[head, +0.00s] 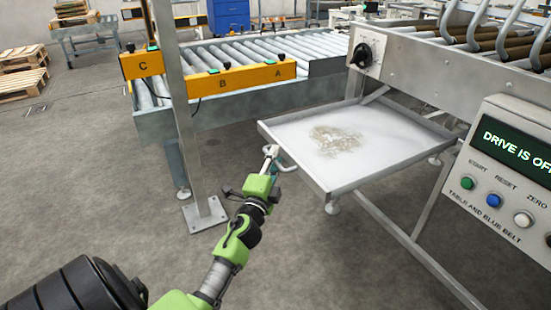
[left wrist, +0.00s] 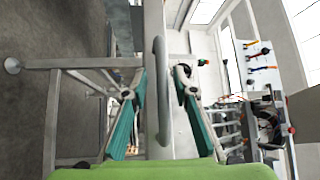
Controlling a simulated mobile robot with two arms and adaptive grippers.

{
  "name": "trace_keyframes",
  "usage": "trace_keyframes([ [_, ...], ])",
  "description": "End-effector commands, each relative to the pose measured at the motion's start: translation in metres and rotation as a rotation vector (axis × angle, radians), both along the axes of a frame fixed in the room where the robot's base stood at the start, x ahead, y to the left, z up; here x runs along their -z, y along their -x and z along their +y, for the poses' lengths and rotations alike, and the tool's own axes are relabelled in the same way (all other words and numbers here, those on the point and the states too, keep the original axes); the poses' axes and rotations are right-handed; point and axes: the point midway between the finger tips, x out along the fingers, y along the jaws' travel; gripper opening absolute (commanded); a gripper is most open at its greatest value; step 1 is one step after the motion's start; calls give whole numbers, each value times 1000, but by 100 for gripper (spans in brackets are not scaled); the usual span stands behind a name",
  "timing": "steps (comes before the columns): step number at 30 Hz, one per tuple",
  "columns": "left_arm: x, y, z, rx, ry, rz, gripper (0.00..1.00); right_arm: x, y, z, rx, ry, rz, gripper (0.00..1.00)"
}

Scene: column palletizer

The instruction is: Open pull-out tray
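The pull-out tray (head: 395,163) is a shallow pale metal tray with a brownish patch on its bottom. In the head view it sticks out from under the roller machine. Its handle (head: 287,163) is on the front left edge. My left gripper (head: 272,155) is at this handle. In the left wrist view the handle (left wrist: 161,90) lies between the two teal-padded fingers (left wrist: 160,95), which are spread with gaps on both sides. The tray's front edge (left wrist: 154,25) runs upright there. My right gripper is in neither view.
A grey post (head: 172,90) on a floor plate stands left of the tray. Behind it is a roller conveyor (head: 255,50) with a yellow bar marked A, B, C. A control box (head: 505,165) is at the right. Floor before the tray is clear.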

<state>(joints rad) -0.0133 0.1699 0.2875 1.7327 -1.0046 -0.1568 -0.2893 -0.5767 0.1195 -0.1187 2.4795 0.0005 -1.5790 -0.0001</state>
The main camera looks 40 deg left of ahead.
Motion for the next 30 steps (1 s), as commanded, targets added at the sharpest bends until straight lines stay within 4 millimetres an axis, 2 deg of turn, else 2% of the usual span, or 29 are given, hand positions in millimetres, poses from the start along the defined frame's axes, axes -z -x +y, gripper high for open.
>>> trace_keyframes([
  [15,14,90,-39,0,4,2,26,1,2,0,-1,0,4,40],
  [21,16,104,-44,1,3,1,26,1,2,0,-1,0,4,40],
  [30,16,105,-45,0,1,1,26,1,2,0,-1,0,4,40],
])
